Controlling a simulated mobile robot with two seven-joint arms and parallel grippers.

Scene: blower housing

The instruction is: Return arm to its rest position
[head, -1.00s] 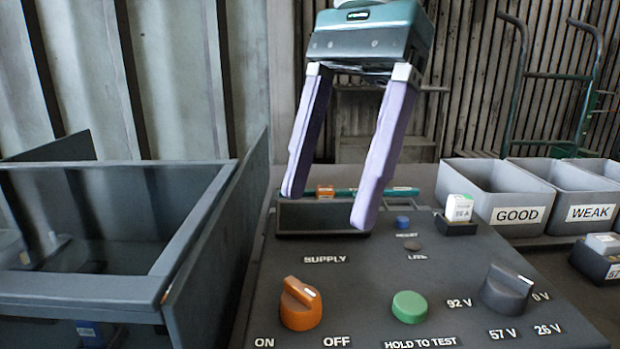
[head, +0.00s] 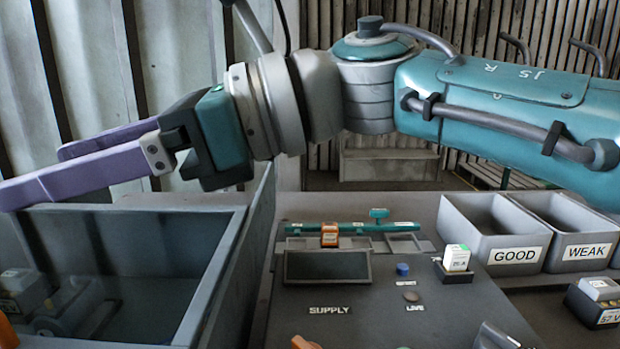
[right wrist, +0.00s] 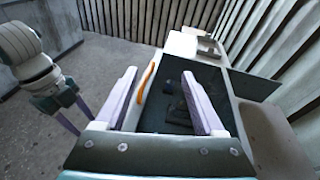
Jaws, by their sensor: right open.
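My right arm stretches in from the right across the head view. Its gripper (head: 30,172), with two pale purple fingers, points left above the grey open bin (head: 215,275). The fingers are apart and nothing is between them. In the right wrist view the same gripper (right wrist: 158,85) is open and empty over the dark inside of a bin. My left arm shows at the left of that view, with its gripper (right wrist: 76,118) hanging down, small, its two purple fingers apart.
The test panel (head: 430,315) stands right of the bin, with a dark display (head: 328,266), an orange block (head: 329,236) and a white-and-green block (head: 457,258). Bins labelled GOOD (head: 513,256) and WEAK (head: 586,252) stand at the right. Parts lie in the grey bin.

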